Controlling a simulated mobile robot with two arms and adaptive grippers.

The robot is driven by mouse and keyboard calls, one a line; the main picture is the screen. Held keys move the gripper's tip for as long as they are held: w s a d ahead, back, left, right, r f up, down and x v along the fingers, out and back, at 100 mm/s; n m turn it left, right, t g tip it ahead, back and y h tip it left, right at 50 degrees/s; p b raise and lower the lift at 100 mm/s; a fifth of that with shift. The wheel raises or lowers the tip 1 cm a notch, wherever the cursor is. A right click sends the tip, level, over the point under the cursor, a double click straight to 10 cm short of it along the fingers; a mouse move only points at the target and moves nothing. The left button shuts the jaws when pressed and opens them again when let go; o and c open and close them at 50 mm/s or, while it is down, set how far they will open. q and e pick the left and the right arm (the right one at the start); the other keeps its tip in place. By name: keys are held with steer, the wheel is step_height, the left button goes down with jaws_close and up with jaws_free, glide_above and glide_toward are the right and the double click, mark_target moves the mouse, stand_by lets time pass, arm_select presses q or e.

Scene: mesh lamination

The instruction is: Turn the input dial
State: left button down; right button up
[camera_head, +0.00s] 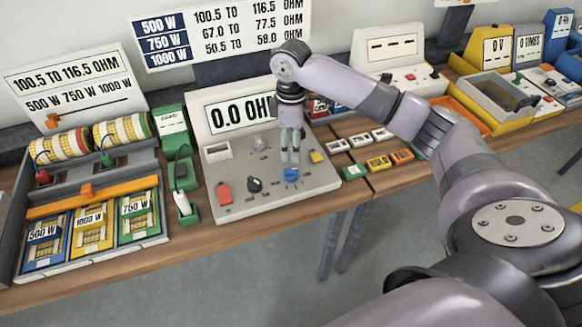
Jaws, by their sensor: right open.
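The meter (321,178) is a grey console on the table with an upright display (236,113) reading "0.0 OHM". Its sloped panel has a black dial (254,185), a blue dial (291,175), a red switch (224,192), a small grey knob (260,143) and a yellow button (316,157). The panel labels are too small to read, so I cannot tell which dial is the input dial. My right gripper (290,156) points down over the panel, open, just behind the blue dial. Whether it touches anything is unclear. My left gripper is out of view.
Left of the meter are a green holder (184,205) and a rack with resistor coils (122,131) and coloured wattage cards (90,222). Small coloured blocks (378,163) lie to the right. My right arm spans the right side above more instruments (390,50).

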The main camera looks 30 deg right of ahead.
mark_target(291, 169)
step_height(291, 169, down, 10)
steer(key=shift+f+p, duration=0.15)
steer(key=shift+p, duration=0.5)
steer(key=c, duration=1.2)
steer(key=shift+o, duration=0.2)
steer(key=shift+r+m+p, duration=0.2)
steer(key=shift+m+p, duration=0.4)
steer(key=shift+p, duration=0.5)
steer(key=m+p, duration=0.3)
steer(key=p, duration=0.1)
steer(key=shift+m, duration=0.4)
steer(key=shift+f+m+p, duration=0.1)
steer(key=shift+m+p, duration=1.3)
steer(key=shift+p, duration=0.05)
